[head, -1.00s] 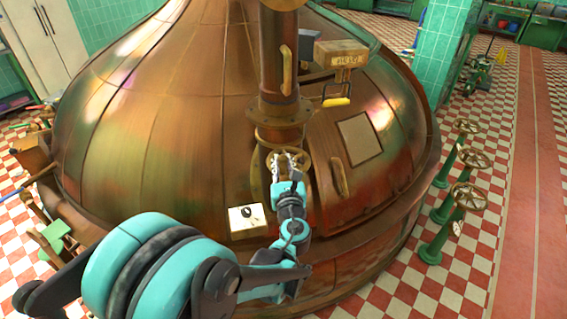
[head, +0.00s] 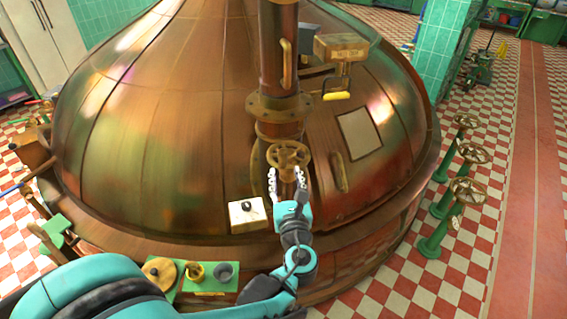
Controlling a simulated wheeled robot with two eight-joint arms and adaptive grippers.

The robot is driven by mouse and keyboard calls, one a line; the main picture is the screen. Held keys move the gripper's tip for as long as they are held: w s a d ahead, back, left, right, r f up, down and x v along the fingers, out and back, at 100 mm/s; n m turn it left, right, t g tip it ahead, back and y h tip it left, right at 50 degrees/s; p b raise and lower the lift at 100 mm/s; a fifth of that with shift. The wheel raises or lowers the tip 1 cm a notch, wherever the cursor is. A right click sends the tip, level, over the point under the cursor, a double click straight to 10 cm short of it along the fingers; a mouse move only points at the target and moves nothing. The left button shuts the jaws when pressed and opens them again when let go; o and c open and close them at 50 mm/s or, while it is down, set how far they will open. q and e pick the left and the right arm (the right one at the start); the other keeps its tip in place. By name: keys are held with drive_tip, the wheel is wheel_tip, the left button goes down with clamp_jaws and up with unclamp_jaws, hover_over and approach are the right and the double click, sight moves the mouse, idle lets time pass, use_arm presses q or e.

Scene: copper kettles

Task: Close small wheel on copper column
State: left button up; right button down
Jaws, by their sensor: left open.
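The copper column (head: 279,60) rises from the big copper kettle (head: 150,140). The small brass wheel (head: 288,156) sits low on the front of the column, below its flange. My left gripper (head: 287,172) is open, with one pale finger on each side below the wheel's rim. I cannot tell whether the fingers touch the wheel. The wheel's lower part and stem lie between the fingers. My right gripper is not in view.
A white box with a black knob (head: 247,215) is on the kettle left of my gripper. A green panel with small fittings (head: 205,279) lies at the front. Green stands with brass wheels (head: 452,210) line the right.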

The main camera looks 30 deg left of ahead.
use_arm(q)
drive_tip(key=v, duration=0.3)
drive_tip(key=shift+s+d, duration=0.2)
drive_tip(key=shift+s, duration=0.1)
wheel_tip(320, 180, down, 13)
drive_tip(key=s+n+g+h+b, duration=0.3)
drive_tip(key=n+g+h+b, duration=0.15)
drive_tip(key=n, duration=0.85)
drive_tip(key=s+d+f+n+g+h+b, duration=0.1)
drive_tip(key=s+d+f+n+h+b, duration=0.1)
drive_tip(key=d+n, duration=0.3)
drive_tip(key=s+d+f+n+g+h+b, duration=0.1)
drive_tip(key=d+n+h, duration=0.4)
drive_tip(key=n, duration=0.5)
wheel_tip(320, 180, down, 2)
drive_tip(key=shift+s+d+f+b, duration=0.1)
drive_tip(key=shift+s+d+b, duration=0.45)
drive_tip(key=shift+s+b, duration=0.15)
drive_tip(key=shift+c, duration=0.3)
